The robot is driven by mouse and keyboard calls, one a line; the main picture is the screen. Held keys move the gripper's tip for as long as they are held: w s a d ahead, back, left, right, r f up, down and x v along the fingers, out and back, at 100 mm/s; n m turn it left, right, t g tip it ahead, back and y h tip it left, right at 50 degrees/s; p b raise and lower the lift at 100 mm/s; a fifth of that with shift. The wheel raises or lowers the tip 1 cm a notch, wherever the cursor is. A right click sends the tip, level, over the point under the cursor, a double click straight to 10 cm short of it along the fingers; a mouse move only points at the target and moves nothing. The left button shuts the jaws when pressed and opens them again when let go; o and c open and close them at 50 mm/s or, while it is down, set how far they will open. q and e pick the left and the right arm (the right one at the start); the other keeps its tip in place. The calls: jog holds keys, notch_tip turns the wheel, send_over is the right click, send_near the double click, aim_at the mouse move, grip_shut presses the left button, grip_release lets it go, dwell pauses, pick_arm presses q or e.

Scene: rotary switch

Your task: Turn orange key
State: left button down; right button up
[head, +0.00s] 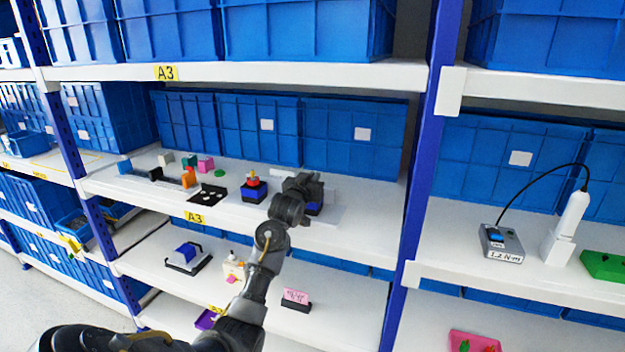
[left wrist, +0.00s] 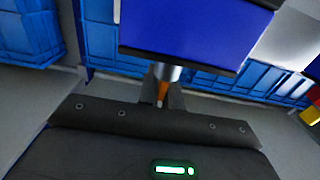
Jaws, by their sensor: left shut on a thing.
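The orange key (left wrist: 162,91) shows in the left wrist view as a small strip below a metal cylinder (left wrist: 166,72) on the face of a blue switch box (left wrist: 190,28). My left gripper (left wrist: 162,97) is shut on the orange key, with its dark fingers on either side of it. In the head view my left gripper (head: 310,190) is in front of the blue switch box (head: 314,209) on the middle shelf and hides most of it. The key is hidden there, and its exact angle is hard to tell. My right gripper is in neither view.
Left of my gripper, a box with a red knob (head: 253,187) and a black panel (head: 207,193) stand on the white shelf (head: 370,235). Small coloured blocks are farther left. Large blue crates (head: 350,140) line the back. A blue post (head: 420,150) rises at the right.

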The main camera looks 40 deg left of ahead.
pick_arm(q)
jog(key=c, duration=1.6)
grip_release()
jog(key=b+v, duration=0.2)
jog(key=v, duration=0.8)
jog(key=shift+s+d, duration=0.2)
jog(key=shift+s, duration=0.15)
jog(key=shift+d, duration=0.1)
